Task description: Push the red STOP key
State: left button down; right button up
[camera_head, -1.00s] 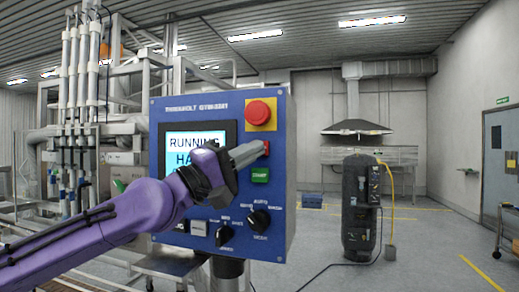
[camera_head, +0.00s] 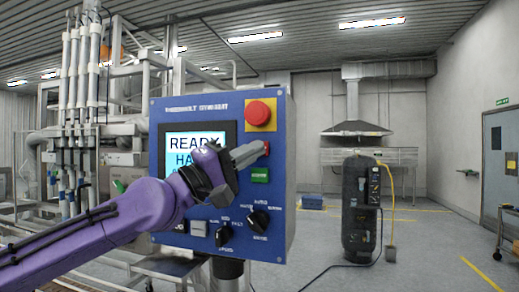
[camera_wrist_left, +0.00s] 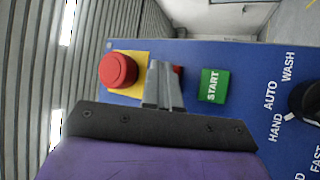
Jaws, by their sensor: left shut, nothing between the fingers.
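The blue control panel (camera_head: 276,218) faces me. The red STOP key (camera_head: 267,148) sits below the round red emergency button and above the green START key (camera_head: 260,175). My left gripper (camera_head: 262,149) is shut and empty, with its fingertips at the STOP key and covering most of it. In the left wrist view the STOP key (camera_wrist_left: 178,71) shows only as a red sliver beside the fingertips (camera_wrist_left: 160,66). I cannot tell how far it is pressed. The panel's screen (camera_head: 196,142) reads "READY". My right gripper is not in view.
The red mushroom button (camera_head: 259,112) on its yellow plate is close above the fingertips; it also shows in the left wrist view (camera_wrist_left: 118,70). Black selector knobs (camera_head: 258,221) are lower on the panel.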

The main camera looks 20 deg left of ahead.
pick_arm(q)
jog(key=shift+s+a, duration=0.1)
jog(key=shift+s, duration=0.6)
jog(key=s, duration=0.5)
jog(key=shift+p, duration=0.35)
